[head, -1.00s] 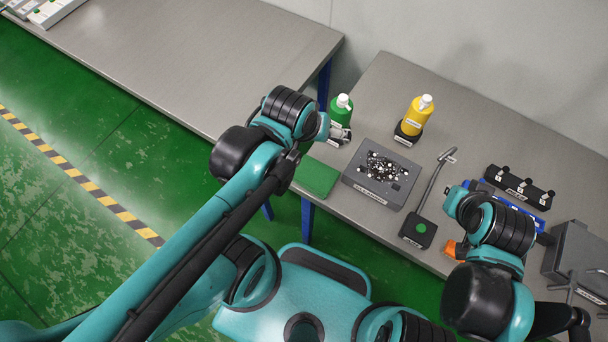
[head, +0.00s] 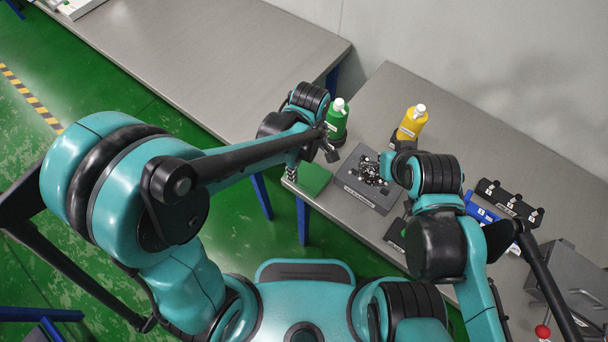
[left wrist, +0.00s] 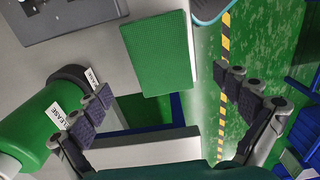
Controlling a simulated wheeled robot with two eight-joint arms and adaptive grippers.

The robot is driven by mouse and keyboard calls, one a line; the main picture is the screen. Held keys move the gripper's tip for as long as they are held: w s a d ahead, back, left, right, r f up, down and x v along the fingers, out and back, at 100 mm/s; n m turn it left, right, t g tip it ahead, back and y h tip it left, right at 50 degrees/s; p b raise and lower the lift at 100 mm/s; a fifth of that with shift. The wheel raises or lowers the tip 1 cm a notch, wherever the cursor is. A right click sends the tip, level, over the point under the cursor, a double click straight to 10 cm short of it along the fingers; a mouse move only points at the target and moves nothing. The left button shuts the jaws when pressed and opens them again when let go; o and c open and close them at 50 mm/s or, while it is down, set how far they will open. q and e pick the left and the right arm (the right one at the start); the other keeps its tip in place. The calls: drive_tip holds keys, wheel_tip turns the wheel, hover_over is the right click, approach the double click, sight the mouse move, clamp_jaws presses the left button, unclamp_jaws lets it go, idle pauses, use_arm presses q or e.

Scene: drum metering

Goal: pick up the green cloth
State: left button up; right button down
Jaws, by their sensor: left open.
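The green cloth (head: 314,180) is a flat green rectangle at the left front corner of the workbench. In the left wrist view the cloth (left wrist: 158,50) lies in the upper middle, ahead of the fingers. My left gripper (head: 312,160) is over that corner, close to the cloth. In the left wrist view its fingers (left wrist: 162,84) are spread wide with nothing between them, one to each side of the cloth's near end. My right arm reaches over the bench from the right, but its gripper is hidden.
A green bottle (head: 337,120) stands close beside my left gripper; it also shows in the left wrist view (left wrist: 38,125). A yellow bottle (head: 412,122) and a grey tray of small parts (head: 352,188) are further right. The workbench (head: 470,120) is clear at the back.

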sight(308, 173)
use_arm(q)
wheel_tip(308, 173, down, 5)
drive_tip(key=shift+f+b, duration=0.15)
drive_tip(key=shift+b, duration=0.9)
drive_tip(key=shift+s, duration=0.1)
drive_tip(key=c, duration=1.2)
wheel_tip(308, 173, up, 10)
drive_tip(key=p, duration=0.3)
drive_tip(key=shift+p, duration=0.4)
